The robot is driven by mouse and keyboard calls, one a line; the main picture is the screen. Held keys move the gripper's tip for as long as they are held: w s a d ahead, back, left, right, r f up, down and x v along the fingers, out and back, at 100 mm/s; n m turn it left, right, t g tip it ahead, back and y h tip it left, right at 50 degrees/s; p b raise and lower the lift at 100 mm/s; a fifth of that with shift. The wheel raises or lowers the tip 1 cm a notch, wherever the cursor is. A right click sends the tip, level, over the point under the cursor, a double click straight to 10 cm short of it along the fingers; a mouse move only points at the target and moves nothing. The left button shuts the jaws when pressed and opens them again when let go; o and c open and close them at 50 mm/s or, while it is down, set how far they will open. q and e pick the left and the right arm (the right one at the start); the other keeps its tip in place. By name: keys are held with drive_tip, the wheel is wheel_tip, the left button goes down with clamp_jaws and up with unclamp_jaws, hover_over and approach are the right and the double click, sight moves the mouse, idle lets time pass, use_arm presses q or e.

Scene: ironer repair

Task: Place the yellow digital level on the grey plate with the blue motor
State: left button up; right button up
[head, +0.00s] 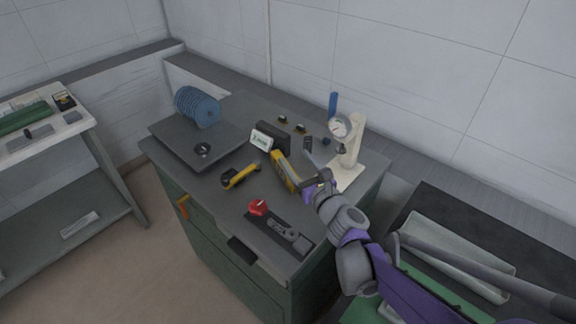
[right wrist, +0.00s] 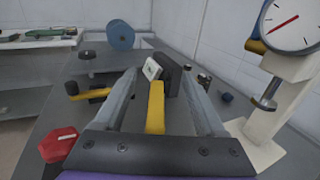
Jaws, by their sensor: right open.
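The yellow digital level (head: 284,170) lies on the green cabinet's grey top, right of the middle. In the right wrist view the level (right wrist: 156,108) shows as a yellow bar between the two fingers. My right gripper (head: 304,170) is open at the level's right side; the fingers look apart from it, though contact is hard to tell. The grey plate (head: 172,147) lies at the left of the top, with the blue finned motor (head: 197,106) at its back. The motor also shows in the right wrist view (right wrist: 120,35). My left gripper is not in view.
A dial gauge on a cream stand (head: 352,150) stands close right of my gripper. A black-and-white box (head: 268,138), a yellow-black tool (head: 239,175) and a red-knobbed tool (head: 258,207) lie nearby. A small dark ring (head: 202,150) sits on the plate's front part.

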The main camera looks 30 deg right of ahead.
wheel_tip(320, 180, down, 8)
drive_tip(key=shift+r+b, duration=0.2)
drive_tip(key=shift+b, duration=1.05)
drive_tip(key=shift+w+f, duration=0.15)
drive_tip(key=shift+w, duration=0.2)
drive_tip(key=w, duration=0.7)
drive_tip(key=shift+d, duration=0.2)
drive_tip(key=shift+s, duration=0.1)
clamp_jaws()
